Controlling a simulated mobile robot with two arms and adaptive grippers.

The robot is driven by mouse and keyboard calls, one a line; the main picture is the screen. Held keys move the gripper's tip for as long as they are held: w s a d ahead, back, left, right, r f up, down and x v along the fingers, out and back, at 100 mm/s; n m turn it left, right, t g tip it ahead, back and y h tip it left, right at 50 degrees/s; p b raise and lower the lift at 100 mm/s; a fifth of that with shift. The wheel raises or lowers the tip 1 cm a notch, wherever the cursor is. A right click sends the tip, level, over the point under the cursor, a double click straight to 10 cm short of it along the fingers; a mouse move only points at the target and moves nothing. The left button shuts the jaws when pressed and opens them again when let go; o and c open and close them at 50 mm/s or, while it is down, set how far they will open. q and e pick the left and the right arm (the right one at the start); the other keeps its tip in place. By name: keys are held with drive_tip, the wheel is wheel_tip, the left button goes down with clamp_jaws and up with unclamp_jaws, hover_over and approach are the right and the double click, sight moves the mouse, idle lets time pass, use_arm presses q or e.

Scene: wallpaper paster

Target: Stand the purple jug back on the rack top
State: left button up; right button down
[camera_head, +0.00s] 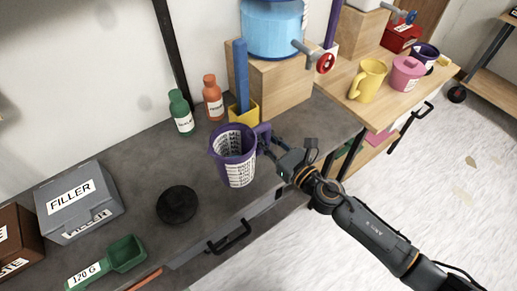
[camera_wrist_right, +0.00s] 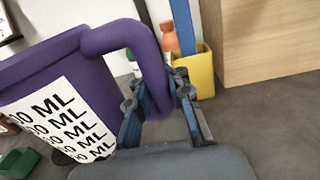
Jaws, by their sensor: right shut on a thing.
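The purple jug (camera_head: 224,165) with a white measuring label is over the dark grey bench in the head view, open end up. Its body also shows at the left of the wrist view (camera_wrist_right: 95,90). My right gripper (camera_head: 267,143) is shut on the jug's handle, at the jug's right side. In the wrist view the gripper fingers (camera_wrist_right: 162,100) lie on both sides of the lower handle. I cannot tell whether the jug's base touches the bench. A wooden-topped rack (camera_head: 345,98) stands at the upper right. My left gripper is out of view.
A yellow jug (camera_head: 368,80) and a pink pot (camera_head: 406,74) stand on the rack top. Green (camera_head: 181,112) and orange (camera_head: 213,98) bottles, a yellow holder (camera_head: 243,115) and a wooden block (camera_head: 285,88) are behind the purple jug. A black disc (camera_head: 177,205) lies left.

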drive_tip(key=w+f+b, duration=0.1)
drive_tip(key=f, duration=0.1)
drive_tip(key=w+f+b, duration=0.1)
drive_tip(key=f, duration=0.2)
drive_tip(key=w+a+f+b, duration=0.1)
drive_tip(key=w+f, duration=0.1)
drive_tip(key=shift+f, duration=0.4)
use_arm(q)
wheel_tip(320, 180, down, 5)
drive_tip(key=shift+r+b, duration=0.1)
drive_tip(key=shift+b, duration=0.2)
use_arm(e)
drive_tip(key=shift+f, duration=0.25)
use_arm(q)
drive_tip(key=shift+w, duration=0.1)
use_arm(e)
drive_tip(key=shift+f, duration=0.1)
drive_tip(key=c, duration=1.3)
unclamp_jaws()
drive_tip(key=shift+o, duration=0.2)
drive_tip(key=shift+s, duration=0.1)
